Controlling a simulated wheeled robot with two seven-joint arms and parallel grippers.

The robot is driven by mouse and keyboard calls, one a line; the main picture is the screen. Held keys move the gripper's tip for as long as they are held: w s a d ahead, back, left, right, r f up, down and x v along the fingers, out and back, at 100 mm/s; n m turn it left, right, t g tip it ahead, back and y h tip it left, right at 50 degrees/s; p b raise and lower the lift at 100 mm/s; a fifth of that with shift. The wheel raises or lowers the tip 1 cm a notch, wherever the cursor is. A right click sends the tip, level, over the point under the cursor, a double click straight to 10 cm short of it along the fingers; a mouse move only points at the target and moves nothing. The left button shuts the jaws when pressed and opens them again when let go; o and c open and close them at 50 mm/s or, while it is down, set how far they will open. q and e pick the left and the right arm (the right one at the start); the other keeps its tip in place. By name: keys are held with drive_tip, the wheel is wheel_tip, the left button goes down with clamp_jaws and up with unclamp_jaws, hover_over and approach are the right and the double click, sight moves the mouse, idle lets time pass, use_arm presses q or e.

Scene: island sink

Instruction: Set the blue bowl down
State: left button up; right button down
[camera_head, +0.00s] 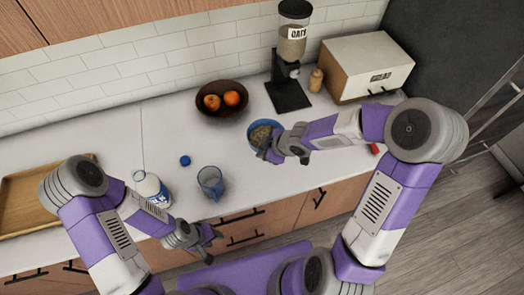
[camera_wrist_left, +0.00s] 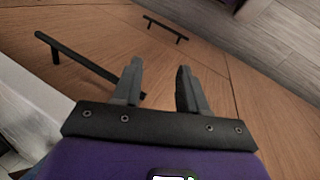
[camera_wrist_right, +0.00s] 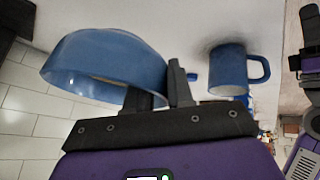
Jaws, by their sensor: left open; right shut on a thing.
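The blue bowl (camera_head: 253,127) holds a grainy, oat-coloured filling and is over the counter (camera_head: 140,215), below the oats dispenser. My right gripper (camera_head: 270,154) is shut on the bowl's near rim. In the right wrist view the bowl (camera_wrist_right: 105,58) shows on the left with its rim between the fingers (camera_wrist_right: 165,88). I cannot tell whether its base touches the counter. My left gripper (camera_head: 212,243) is open and empty in front of the counter's edge. In the left wrist view its fingers (camera_wrist_left: 158,85) are apart, facing wooden cabinet fronts.
A blue mug (camera_head: 211,182) stands left of the bowl, with a blue cap (camera_head: 185,160) and a milk bottle (camera_head: 150,187) further left. A fruit bowl (camera_head: 222,113) is behind. The dispenser (camera_head: 291,45), a small wooden shaker (camera_head: 316,79) and a bread box (camera_head: 366,65) stand back right.

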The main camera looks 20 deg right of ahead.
drive_tip(key=f+b, duration=0.2)
drive_tip(key=f, duration=0.1)
drive_tip(key=f+b, duration=0.1)
drive_tip(key=shift+s+f, duration=0.2)
drive_tip(key=shift+s, duration=0.15)
drive_tip(key=shift+w+f+b, duration=0.15)
drive_tip(key=shift+f+b, duration=0.55)
drive_tip(key=shift+b, duration=0.1)
wheel_tip(320, 180, down, 4)
drive_tip(key=b, duration=0.3)
drive_tip(key=shift+r, duration=0.25)
drive_tip(key=c, duration=1.4)
unclamp_jaws()
drive_tip(key=shift+f+b, duration=0.2)
drive_tip(key=shift+b, duration=0.1)
drive_tip(key=shift+c, duration=0.2)
drive_tip(key=o, duration=0.5)
drive_tip(key=shift+c, duration=0.2)
drive_tip(key=shift+r, duration=0.15)
